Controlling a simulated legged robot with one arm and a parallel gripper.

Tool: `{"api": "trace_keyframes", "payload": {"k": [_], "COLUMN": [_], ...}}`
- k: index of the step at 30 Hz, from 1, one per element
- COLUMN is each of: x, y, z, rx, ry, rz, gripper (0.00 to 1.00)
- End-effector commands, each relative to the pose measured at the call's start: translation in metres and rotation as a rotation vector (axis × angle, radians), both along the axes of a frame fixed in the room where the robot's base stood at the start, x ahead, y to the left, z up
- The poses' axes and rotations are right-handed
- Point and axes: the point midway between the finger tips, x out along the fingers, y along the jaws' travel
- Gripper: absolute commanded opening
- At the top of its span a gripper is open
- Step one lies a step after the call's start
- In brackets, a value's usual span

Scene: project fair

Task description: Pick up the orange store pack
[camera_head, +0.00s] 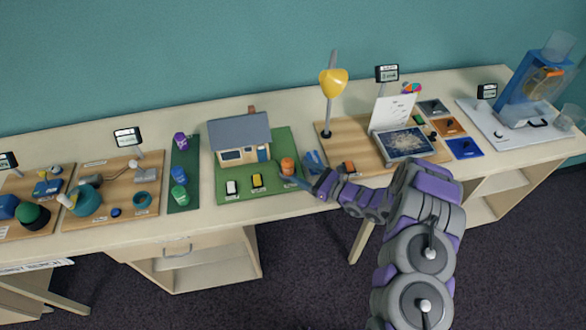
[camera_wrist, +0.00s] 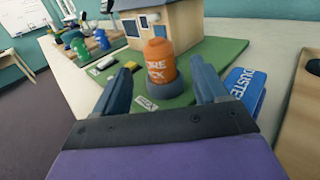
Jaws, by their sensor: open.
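The orange store pack (camera_wrist: 159,62) is an upright orange cylinder with white lettering. In the wrist view it stands on a round grey-blue base on the green board, between and beyond my fingertips. The pack also shows in the head view (camera_head: 288,166), near the right side of the board, by the model house. My gripper (camera_wrist: 163,82) is open and empty, its two blue fingers pointing at the pack with one on either side. My gripper also shows in the head view (camera_head: 297,170), low over the front of the board. I cannot tell whether a finger touches the pack.
The model house (camera_head: 240,139) stands just behind the pack on the green board (camera_head: 212,190). A blue duster (camera_wrist: 244,92) lies close right of my right finger. Small white and yellow blocks sit to the left. A wooden board with a yellow lamp (camera_head: 333,84) is farther right.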

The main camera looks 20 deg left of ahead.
Motion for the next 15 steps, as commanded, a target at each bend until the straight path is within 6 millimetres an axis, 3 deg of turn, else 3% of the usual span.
{"api": "trace_keyframes", "payload": {"k": [9,15], "x": [0.012,0.016], "y": [0.042,0.043], "z": [0.002,0.006], "rx": [-0.002,0.007], "ry": [-0.001,0.0], "rz": [0.006,0.002], "gripper": [0.73,0.73]}}
